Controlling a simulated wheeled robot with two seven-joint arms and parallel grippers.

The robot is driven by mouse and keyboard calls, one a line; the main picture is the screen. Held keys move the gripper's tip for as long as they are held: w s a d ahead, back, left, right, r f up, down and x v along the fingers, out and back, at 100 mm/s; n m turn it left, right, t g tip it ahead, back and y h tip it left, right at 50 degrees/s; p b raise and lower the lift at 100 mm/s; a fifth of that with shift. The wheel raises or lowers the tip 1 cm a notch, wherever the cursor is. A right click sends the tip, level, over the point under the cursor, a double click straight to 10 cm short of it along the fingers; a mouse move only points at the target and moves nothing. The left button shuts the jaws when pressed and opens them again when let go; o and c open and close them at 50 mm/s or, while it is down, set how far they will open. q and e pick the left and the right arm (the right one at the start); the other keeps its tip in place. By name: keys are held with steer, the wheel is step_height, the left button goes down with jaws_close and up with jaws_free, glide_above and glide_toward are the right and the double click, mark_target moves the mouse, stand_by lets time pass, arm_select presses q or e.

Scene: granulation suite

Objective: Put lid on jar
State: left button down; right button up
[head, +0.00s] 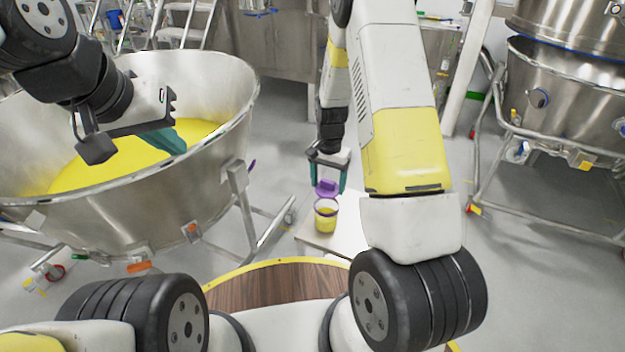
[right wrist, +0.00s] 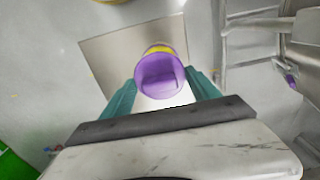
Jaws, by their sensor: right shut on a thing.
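The jar (head: 326,221) is a small clear pot with yellow contents and a purple rim, upright on a pale low table. My right gripper (head: 327,184) is shut on the purple lid (head: 326,189) and holds it just above the jar's far side. The lid looks tilted; whether it touches the rim I cannot tell. In the right wrist view the lid (right wrist: 160,80) sits between the teal fingers and hides most of the jar (right wrist: 158,47), leaving a yellow strip. My left gripper (head: 176,143) hangs over the large steel bowl; its jaw gap is unclear.
The pale table top (head: 346,222) is small and otherwise bare around the jar. The large steel bowl (head: 150,221) of yellow powder stands at left on a tubular frame. Another steel vessel (head: 570,90) stands on a wheeled frame at right. Grey floor is open between.

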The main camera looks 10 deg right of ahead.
mark_target(327, 188)
steer(key=shift+w+f, duration=0.1)
steer(key=shift+f, duration=2.2)
steer(key=shift+f, duration=0.95)
steer(key=o, duration=1.4)
steer(key=shift+r, duration=0.1)
step_height(327, 188, up, 8)
steer(key=shift+f, duration=0.2)
